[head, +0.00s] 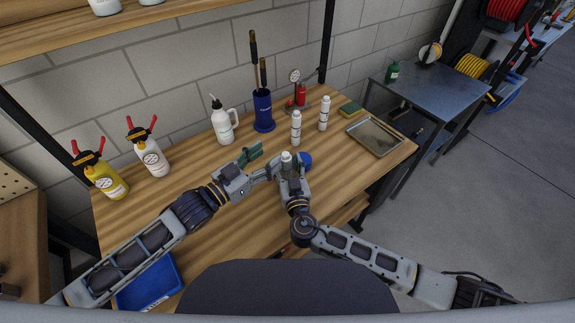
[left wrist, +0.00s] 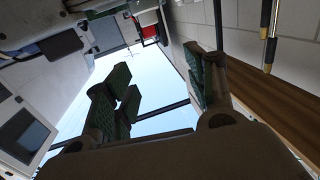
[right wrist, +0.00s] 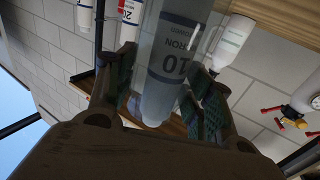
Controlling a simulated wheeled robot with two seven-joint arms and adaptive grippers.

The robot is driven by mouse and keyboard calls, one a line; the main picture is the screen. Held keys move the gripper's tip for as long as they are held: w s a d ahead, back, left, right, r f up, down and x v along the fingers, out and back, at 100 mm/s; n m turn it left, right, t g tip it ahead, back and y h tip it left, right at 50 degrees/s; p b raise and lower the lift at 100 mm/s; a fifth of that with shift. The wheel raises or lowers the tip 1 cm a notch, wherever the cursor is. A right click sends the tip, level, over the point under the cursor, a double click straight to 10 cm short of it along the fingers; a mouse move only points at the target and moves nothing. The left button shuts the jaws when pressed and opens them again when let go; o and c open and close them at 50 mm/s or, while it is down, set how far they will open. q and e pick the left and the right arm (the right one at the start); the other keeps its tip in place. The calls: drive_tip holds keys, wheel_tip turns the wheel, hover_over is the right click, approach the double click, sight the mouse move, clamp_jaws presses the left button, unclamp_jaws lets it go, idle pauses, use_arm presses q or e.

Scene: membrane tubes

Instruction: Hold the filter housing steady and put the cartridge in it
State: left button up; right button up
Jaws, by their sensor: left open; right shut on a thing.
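My right gripper (head: 289,170) is shut on the clear filter housing (right wrist: 203,42), above the middle of the bench. A pale cartridge (right wrist: 165,95) with a "10 MICRON" label shows through the clear wall in the right wrist view, which is upside down. Its white top (head: 286,157) sticks up between the fingers in the head view. How deep it sits is hidden. My left gripper (head: 258,163) is open just left of it. The left wrist view shows its green-padded fingers (left wrist: 165,95) apart with nothing between them.
Two white labelled cylinders (head: 296,128) (head: 323,113) stand behind. A blue round thing (head: 305,160) is beside my right gripper. A squeeze bottle (head: 223,122), blue cup (head: 263,110), metal tray (head: 375,136) and blue bin (head: 150,285) are on the wooden bench (head: 215,250).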

use_arm(q)
drive_tip(key=shift+v, duration=1.5)
use_arm(e)
drive_tip(key=o, duration=1.3)
drive_tip(key=shift+s, duration=0.1)
drive_tip(key=shift+s+d, duration=0.4)
drive_tip(key=shift+s, duration=1.55)
drive_tip(key=shift+s+d, duration=0.35)
drive_tip(key=shift+s, duration=1.55)
drive_tip(key=shift+s+d, duration=0.4)
drive_tip(key=shift+s, duration=1.55)
drive_tip(key=shift+r, duration=0.1)
use_arm(q)
wheel_tip(320, 180, up, 9)
drive_tip(key=p, duration=0.9)
use_arm(e)
wheel_tip(320, 180, up, 9)
use_arm(q)
drive_tip(key=shift+r+p, duration=0.5)
drive_tip(key=shift+p, duration=0.1)
use_arm(e)
drive_tip(key=shift+r, duration=0.45)
